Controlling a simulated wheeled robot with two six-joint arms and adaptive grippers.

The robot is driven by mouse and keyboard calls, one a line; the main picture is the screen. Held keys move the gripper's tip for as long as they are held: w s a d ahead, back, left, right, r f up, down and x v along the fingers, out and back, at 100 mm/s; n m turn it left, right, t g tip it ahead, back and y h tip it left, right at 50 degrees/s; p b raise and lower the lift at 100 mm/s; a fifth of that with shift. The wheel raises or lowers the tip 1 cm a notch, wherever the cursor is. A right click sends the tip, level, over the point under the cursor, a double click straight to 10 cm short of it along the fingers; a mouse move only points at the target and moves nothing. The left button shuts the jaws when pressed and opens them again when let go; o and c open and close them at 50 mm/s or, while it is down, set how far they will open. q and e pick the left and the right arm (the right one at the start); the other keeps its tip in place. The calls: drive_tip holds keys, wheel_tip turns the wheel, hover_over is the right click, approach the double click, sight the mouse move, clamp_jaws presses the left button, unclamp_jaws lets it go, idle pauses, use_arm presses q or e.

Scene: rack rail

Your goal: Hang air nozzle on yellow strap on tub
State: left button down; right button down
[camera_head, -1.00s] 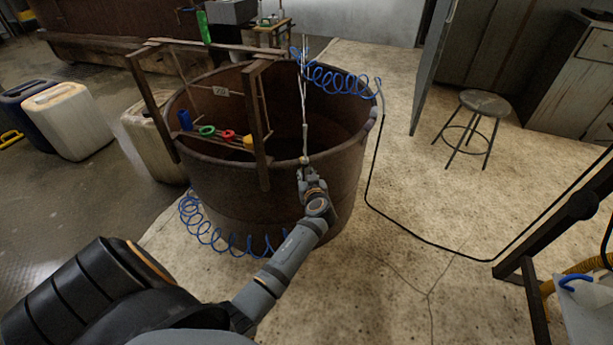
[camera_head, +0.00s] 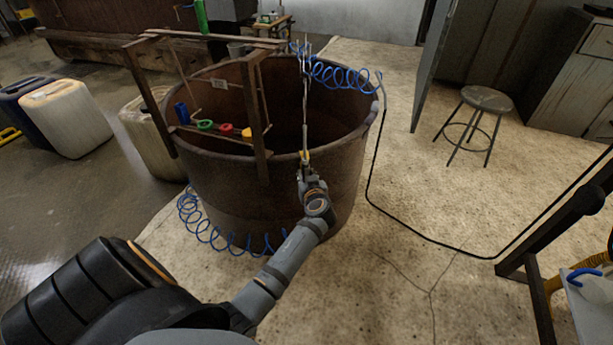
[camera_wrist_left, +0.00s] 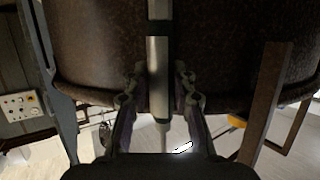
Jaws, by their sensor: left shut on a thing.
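The rust-brown tub (camera_head: 270,205) stands in the middle of the head view. A wooden frame (camera_head: 262,165) sits over its left side, with a rail carrying a blue, a green, a red and a yellow piece. The yellow strap (camera_head: 247,133) is the rightmost of these, beside the frame's front post. My left gripper (camera_head: 304,168) is shut on the air nozzle (camera_head: 304,125), a thin grey lance held upright at the tub's near rim, right of the yellow strap and apart from it. In the left wrist view the nozzle (camera_wrist_left: 158,75) runs between the fingers (camera_wrist_left: 158,100). My right gripper is out of view.
A coiled blue hose (camera_head: 335,76) loops over the tub's far rim, and another blue coil (camera_head: 215,232) hangs at its near left. Plastic canisters (camera_head: 68,120) stand at the left. A stool (camera_head: 487,102) stands at the right; the floor between is largely open.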

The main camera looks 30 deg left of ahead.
use_arm(q)
drive_tip(key=shift+f, duration=0.15)
drive_tip(key=c, duration=1)
unclamp_jaws()
drive_tip(key=shift+s, duration=0.1)
drive_tip(key=shift+s+d, duration=0.25)
drive_tip(key=shift+d, duration=0.1)
drive_tip(key=v, duration=0.6)
drive_tip(key=shift+s+d+r, duration=0.2)
drive_tip(key=shift+s+r, duration=0.05)
